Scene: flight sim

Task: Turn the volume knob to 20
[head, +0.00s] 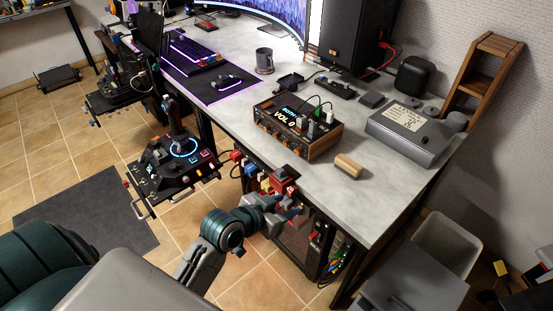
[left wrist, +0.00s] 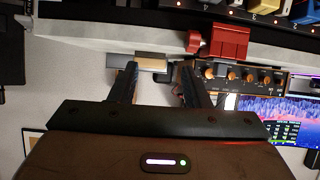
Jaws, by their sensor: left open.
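The wood-sided audio box (head: 322,142) stands on the desk, and its screen (head: 290,114) reads "VOL 0". Small knobs line its near-left face; I cannot tell which one is the volume knob. The box also shows upside down in the left wrist view (left wrist: 262,90), with several orange-lit knobs (left wrist: 249,75) in a row. My left gripper (head: 293,203) is open near the desk's front edge, apart from the box and on the near side of it. Its two fingers (left wrist: 158,75) show in the left wrist view with nothing between them. My right gripper is not in view.
A red-topped clamp-like part (head: 284,178) sits at the desk edge close to my left gripper. A wooden block (head: 349,167) lies right of the box. A grey case (head: 410,135), a mug (head: 265,61) and a keyboard (head: 191,52) are on the desk. Bare desk lies right of the block.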

